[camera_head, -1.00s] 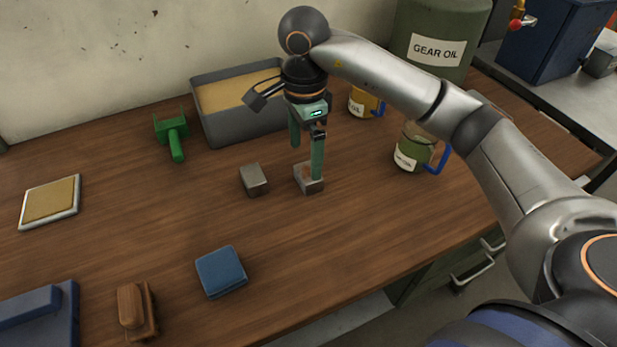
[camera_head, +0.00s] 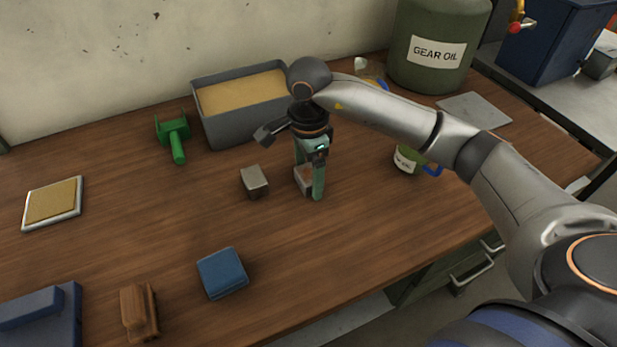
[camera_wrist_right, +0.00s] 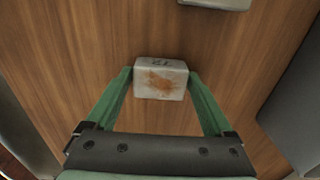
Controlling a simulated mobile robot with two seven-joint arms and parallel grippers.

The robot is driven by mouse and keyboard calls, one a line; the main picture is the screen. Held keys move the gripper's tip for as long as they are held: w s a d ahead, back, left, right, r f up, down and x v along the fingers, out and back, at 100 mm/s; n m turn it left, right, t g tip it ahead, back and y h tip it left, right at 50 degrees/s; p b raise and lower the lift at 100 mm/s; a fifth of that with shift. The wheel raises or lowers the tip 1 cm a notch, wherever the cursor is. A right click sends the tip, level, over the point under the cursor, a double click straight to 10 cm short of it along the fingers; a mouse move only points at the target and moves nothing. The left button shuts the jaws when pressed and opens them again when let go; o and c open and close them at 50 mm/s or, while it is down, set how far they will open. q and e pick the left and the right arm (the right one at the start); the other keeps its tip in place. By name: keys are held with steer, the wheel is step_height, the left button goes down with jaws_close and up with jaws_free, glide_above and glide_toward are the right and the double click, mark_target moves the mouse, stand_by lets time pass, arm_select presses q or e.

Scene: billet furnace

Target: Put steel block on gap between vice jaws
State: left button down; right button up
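A steel block (camera_wrist_right: 161,78) with a rusty patch and a dark mark on top stands between the fingers of my right gripper in the right wrist view. In the head view this block (camera_head: 302,178) is partly hidden behind a finger. My right gripper (camera_head: 309,188) is lowered around it, its green fingers (camera_wrist_right: 160,76) open on either side; the block rests on the table. A second grey block (camera_head: 254,182) stands just left of it. No vice with two jaws shows clearly; a blue plate with a raised bar (camera_head: 40,308) is cut off at the lower left. My left gripper is not in view.
A sand-filled grey tray (camera_head: 225,128) and green tool (camera_head: 174,137) lie behind. A green mug (camera_head: 405,159) and gear oil drum (camera_head: 437,50) are to the right. A blue pad (camera_head: 222,272) and wooden brush-like object (camera_head: 138,310) lie in front.

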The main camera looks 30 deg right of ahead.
jaws_close()
stand_by(0.5)
steer(key=shift+r, duration=0.1)
